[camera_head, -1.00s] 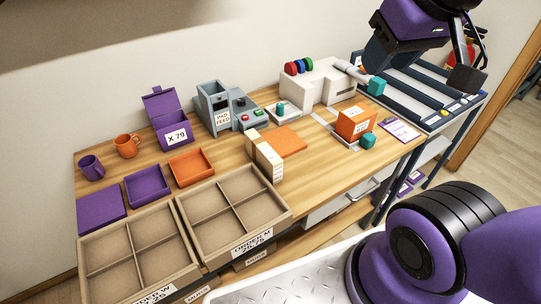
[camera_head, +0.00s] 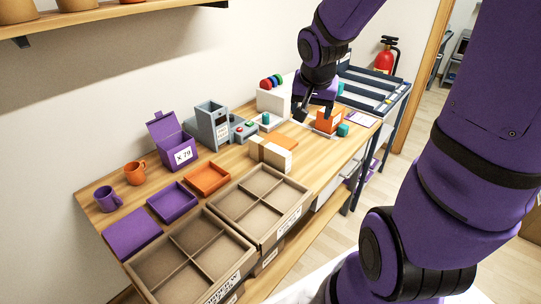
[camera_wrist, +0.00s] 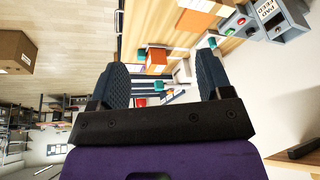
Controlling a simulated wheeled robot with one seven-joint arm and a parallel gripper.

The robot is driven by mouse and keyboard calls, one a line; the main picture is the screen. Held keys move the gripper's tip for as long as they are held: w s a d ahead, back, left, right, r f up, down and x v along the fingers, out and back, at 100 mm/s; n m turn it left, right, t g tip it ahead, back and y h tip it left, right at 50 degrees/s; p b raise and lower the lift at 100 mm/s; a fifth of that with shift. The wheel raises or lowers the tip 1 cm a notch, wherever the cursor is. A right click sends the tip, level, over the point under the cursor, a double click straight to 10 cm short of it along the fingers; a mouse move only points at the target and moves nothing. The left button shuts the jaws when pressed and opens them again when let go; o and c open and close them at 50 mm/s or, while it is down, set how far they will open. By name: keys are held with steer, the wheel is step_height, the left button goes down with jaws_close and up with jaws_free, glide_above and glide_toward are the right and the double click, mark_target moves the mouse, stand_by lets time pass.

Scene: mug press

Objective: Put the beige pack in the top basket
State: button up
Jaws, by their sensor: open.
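The beige pack (camera_head: 271,153) is a pale box on the table, just behind the divided tray nearest the middle, next to a flat orange mat. My gripper (camera_head: 313,116) is over the back right of the table, near the orange box, apart from the beige pack. In the wrist view my gripper (camera_wrist: 163,80) shows two spread dark fingers with nothing between them. I cannot tell which thing is the top basket.
Two divided cardboard trays (camera_head: 217,252) line the front left edge. An orange box (camera_head: 328,121) and teal cube (camera_head: 343,130) stand at the right. The grey pad-feed machine (camera_head: 213,124) stands behind. A dark slatted rack (camera_head: 375,90) adjoins the table. A wall shelf (camera_head: 70,19) hangs at upper left.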

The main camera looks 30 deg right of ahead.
steer(key=w+d+f+m+y, duration=0.2)
steer(key=d+f+m, duration=0.15)
steer(key=f, duration=0.55)
steer(key=w+d+f+m+y, duration=0.1)
steer(key=w+d+f+m, duration=0.2)
steer(key=f, duration=0.6)
steer(key=m+t+y, duration=0.4)
steer(key=m+t, duration=0.5)
steer(key=m, duration=0.8)
glide_toward(289, 159)
steer(key=w+f, duration=0.1)
steer(key=w, duration=0.1)
steer(key=shift+s+a+x, duration=0.1)
steer(key=shift+a+x, duration=0.1)
steer(key=shift+x, duration=1.15)
steer(key=shift+s+a+x, duration=0.1)
steer(key=shift+a+x, duration=0.1)
steer(key=shift+x, duration=1.2)
steer(key=shift+r+x, duration=0.2)
steer(key=shift+x, duration=2.45)
steer(key=shift+w, duration=0.1)
steer(key=c, duration=1.3)
